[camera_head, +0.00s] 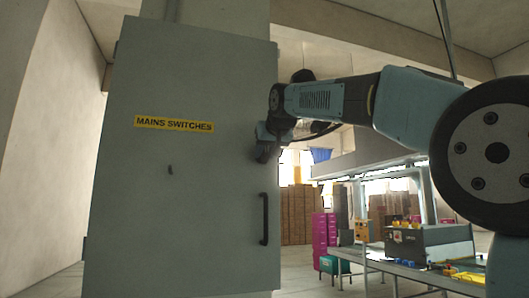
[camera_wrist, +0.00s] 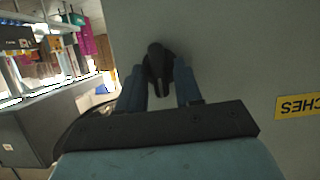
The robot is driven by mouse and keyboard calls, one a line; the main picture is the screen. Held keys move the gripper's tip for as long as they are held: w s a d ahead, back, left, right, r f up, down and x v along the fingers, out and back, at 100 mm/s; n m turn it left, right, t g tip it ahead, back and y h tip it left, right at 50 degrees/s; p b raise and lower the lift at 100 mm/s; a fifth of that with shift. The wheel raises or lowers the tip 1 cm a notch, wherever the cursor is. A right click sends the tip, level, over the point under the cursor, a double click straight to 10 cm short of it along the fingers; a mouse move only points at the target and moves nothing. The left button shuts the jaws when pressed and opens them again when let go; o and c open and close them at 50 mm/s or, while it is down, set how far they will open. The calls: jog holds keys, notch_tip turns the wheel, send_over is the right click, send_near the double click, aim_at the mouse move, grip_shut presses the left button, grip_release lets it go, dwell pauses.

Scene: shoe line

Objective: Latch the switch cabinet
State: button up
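The switch cabinet (camera_head: 200,215) is a tall grey box with a yellow "MAINS SWITCHES" label (camera_head: 174,124). Its door looks closed in the head view, though a small gap could not be made out. A black bar handle (camera_head: 264,219) is upright at the door's lower right. My gripper (camera_head: 264,140) is at the door's right side, above that handle. In the wrist view, a black latch knob (camera_wrist: 159,65) stands out from the grey door between the two blue-grey fingers of my gripper (camera_wrist: 160,84). The fingers are very close to its sides; contact is unclear.
A small dark keyhole-like mark (camera_head: 170,169) is on the door. To the right stands a workbench (camera_head: 385,262) with a grey machine (camera_head: 432,245) on it. Pink crates (camera_head: 324,236) and brown stacks are behind. Floor shows free between cabinet and bench.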

jog(key=shift+o, duration=0.5)
jog(key=v, duration=1.3)
jog(key=shift+s, duration=0.35)
jog(key=shift+r, duration=0.1)
jog(key=s+d+f+m+g+h, duration=0.1)
jog(key=s+d+f, duration=0.4)
jog(key=f, duration=1.2)
jog(key=s+d+f+m+g+h, duration=0.1)
jog(key=s+d+f+g, duration=0.3)
jog(key=s+f, duration=0.5)
jog(key=s+d+f+m+g+h, duration=0.1)
jog(key=s+d+f, duration=0.7)
jog(key=f, duration=1.6)
jog(key=shift+d+f+g+h, duration=0.2)
jog(key=shift+f+g+h, duration=0.2)
jog(key=shift+g, duration=0.3)
